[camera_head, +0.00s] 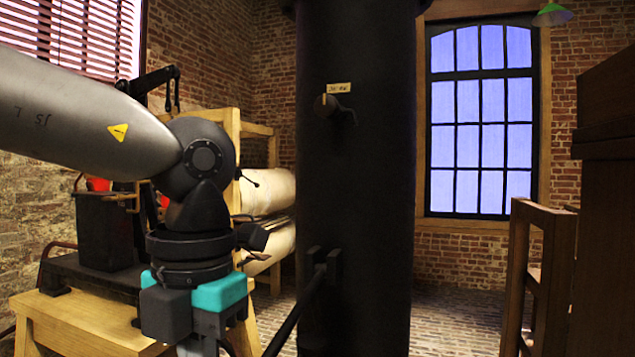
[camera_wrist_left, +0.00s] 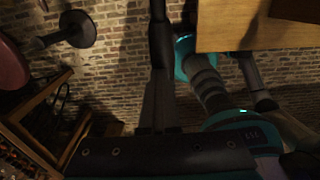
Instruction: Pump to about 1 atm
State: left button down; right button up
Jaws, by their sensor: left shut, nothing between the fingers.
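In the head view my left arm comes in from the left and bends down at the wrist. Its teal and dark gripper body (camera_head: 195,300) is at the bottom edge, with the fingertips out of frame. In the left wrist view the left gripper (camera_wrist_left: 160,95) is shut, with nothing seen held. A dark bar shows just beyond the fingers, but I cannot tell whether they touch. A black lever-like rod (camera_head: 300,315) slants beside the large black column (camera_head: 355,200). I cannot tell whether it is the pump handle. No pressure gauge can be read. My right gripper is not in view.
A small cock (camera_head: 328,106) with a label sits on the column. A wooden stand (camera_head: 75,325) at left bears black apparatus (camera_head: 105,230). Pale rolls (camera_head: 268,192) lie on a rack behind. A wooden frame (camera_head: 540,270) stands right. Brick floor (camera_head: 455,320) is open between.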

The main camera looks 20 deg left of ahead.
pick_arm(q)
jog(key=r+p, duration=0.2)
jog(key=r, duration=0.1)
jog(key=r+p, duration=0.1)
jog(key=shift+a+r+p, duration=0.25)
jog(key=shift+r+p, duration=0.05)
jog(key=shift+p, duration=0.1)
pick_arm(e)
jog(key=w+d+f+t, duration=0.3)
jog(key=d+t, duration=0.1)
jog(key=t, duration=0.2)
pick_arm(q)
notch_tip(320, 180, up, 8)
jog(key=d+p, duration=0.1)
jog(key=p, duration=0.5)
jog(key=shift+w, duration=0.15)
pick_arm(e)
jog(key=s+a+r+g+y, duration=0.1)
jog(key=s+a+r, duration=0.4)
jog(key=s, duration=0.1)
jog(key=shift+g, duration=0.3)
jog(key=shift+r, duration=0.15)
